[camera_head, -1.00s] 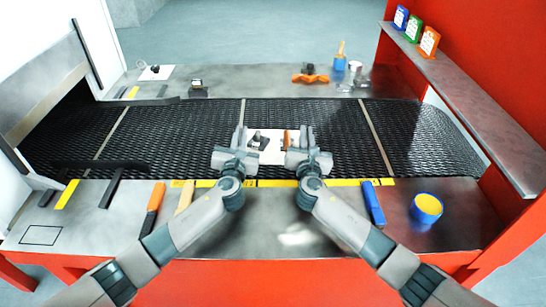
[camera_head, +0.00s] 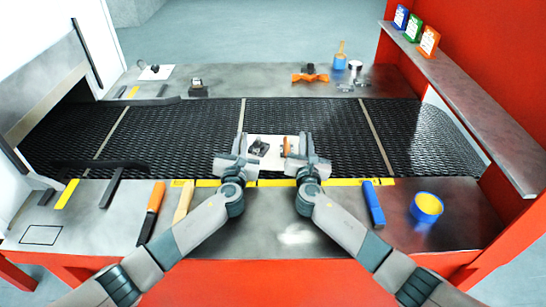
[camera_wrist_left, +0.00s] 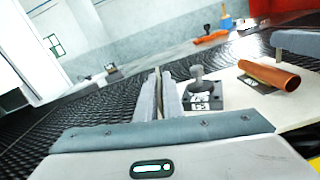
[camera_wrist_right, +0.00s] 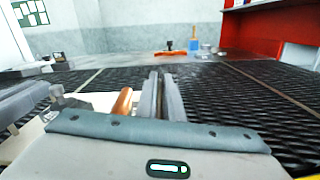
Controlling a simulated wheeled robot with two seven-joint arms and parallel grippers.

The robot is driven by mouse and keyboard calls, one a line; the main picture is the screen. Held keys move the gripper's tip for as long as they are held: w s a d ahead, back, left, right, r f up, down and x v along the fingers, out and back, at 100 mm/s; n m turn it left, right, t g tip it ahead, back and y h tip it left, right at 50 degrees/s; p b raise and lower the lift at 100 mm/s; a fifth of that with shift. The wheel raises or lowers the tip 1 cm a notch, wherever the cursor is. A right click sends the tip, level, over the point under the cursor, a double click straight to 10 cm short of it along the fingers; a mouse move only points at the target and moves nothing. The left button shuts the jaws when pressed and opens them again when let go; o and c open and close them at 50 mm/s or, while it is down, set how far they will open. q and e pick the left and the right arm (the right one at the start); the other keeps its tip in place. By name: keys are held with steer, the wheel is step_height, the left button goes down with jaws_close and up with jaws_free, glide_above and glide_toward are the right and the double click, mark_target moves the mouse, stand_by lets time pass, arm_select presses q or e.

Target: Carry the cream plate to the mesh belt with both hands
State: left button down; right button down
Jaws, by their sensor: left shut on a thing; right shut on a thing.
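The cream plate (camera_head: 272,157) is over the near half of the mesh belt (camera_head: 190,130), between my two grippers. It also shows in the left wrist view (camera_wrist_left: 262,112) and the right wrist view (camera_wrist_right: 98,102). A dark knobbed block (camera_wrist_left: 203,92) with pale markings and a copper cylinder (camera_wrist_left: 268,75) lie on it. My left gripper (camera_head: 242,146) is shut on the plate's left edge, and my right gripper (camera_head: 302,146) is shut on its right edge. The plate looks about level. I cannot tell whether its underside touches the belt.
The near counter holds an orange-handled tool (camera_head: 152,212), a wooden piece (camera_head: 184,202), a blue bar (camera_head: 373,204) and a blue-yellow cup (camera_head: 426,206). Belt on both sides is clear.

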arm_select(q)
steer(key=shift+a+f, duration=0.1)
steer(key=shift+f, duration=0.6)
arm_select(e)
steer(key=shift+w+f, duration=0.1)
steer(key=shift+f, duration=0.4)
arm_select(q)
steer(key=c, duration=2.1)
jaws_free()
steer(key=shift+f, duration=0.15)
arm_select(e)
steer(key=c, duration=2)
jaws_free()
steer(key=shift+f, duration=0.15)
steer(key=shift+c, duration=0.2)
arm_select(q)
steer(key=shift+o, duration=1)
steer(key=shift+s, duration=0.1)
arm_select(e)
steer(key=shift+o, duration=0.7)
steer(key=shift+s, duration=0.2)
arm_select(q)
steer(key=shift+r, duration=0.2)
steer(key=s, duration=1.2)
steer(key=shift+a, duration=0.2)
steer(key=shift+w, duration=0.1)
arm_select(e)
steer(key=s, duration=1.2)
steer(key=shift+a, duration=0.25)
